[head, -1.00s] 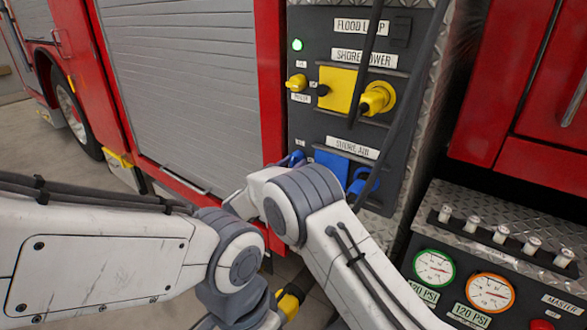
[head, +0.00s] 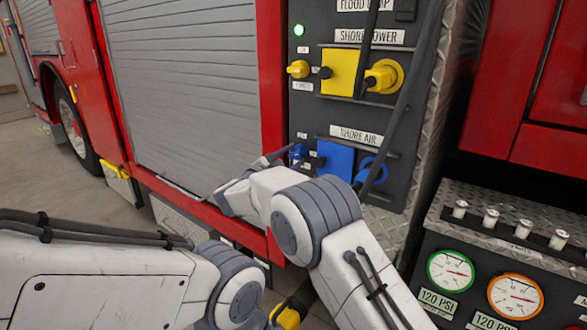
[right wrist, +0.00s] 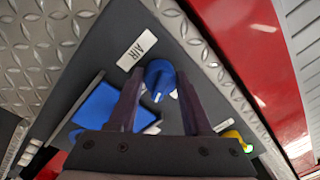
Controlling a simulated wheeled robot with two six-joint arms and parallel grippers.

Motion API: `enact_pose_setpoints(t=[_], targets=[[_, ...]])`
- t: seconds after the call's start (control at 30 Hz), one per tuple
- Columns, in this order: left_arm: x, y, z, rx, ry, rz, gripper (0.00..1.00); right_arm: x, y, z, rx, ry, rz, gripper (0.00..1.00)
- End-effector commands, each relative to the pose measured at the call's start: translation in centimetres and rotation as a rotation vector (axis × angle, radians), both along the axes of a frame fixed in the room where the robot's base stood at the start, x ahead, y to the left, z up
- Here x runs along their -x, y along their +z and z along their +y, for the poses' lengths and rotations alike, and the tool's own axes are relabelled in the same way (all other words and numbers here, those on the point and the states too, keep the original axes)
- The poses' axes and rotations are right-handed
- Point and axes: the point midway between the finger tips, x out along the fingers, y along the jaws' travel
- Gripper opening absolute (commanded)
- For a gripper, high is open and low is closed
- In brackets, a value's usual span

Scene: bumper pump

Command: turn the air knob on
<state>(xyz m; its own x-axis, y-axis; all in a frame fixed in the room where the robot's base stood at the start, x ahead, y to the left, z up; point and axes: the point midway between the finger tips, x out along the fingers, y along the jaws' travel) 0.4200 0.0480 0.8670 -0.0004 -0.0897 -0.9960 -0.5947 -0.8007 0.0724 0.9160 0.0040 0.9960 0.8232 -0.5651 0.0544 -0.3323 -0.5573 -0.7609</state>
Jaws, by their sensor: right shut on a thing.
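The small blue air knob (head: 298,151) sits on the dark panel, left of the blue flap under the SHORE AIR label (head: 356,135). In the right wrist view the knob (right wrist: 160,76) is below the AIR label (right wrist: 137,50) and shows a white pointer mark. My right gripper (head: 284,157) reaches it from the lower left, its dark fingers on both sides of the knob and shut on it. My right forearm hides the area below the knob. My left arm crosses the lower left of the head view; its gripper does not show.
Above are a yellow knob (head: 298,69), a yellow flap (head: 339,72) and a yellow socket (head: 384,76). A blue flap (head: 335,160) and a blue coupling (head: 372,172) are right of the air knob. Dark cables hang before the panel. Gauges (head: 451,271) stand at lower right.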

Motion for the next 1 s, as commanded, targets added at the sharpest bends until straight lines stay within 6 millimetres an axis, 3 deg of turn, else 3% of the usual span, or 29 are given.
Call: enact_pose_setpoints(t=[0.1, 0.4, 1.0], targets=[[0.0, -1.8, 0.0, 0.000, 0.000, 0.000, 0.50, 0.0, -0.5, 0.0, -0.086, -0.002, -0.064, 0.00], [0.0, -4.0, 0.0, 0.000, 0.000, 0.000, 0.50, 0.0, -0.3, 0.0, -0.261, -0.003, -0.189, 0.00], [0.0, -5.1, 0.0, 0.000, 0.000, 0.000, 0.50, 0.0, 0.1, 0.0, -0.373, -0.005, -0.269, 0.00]])
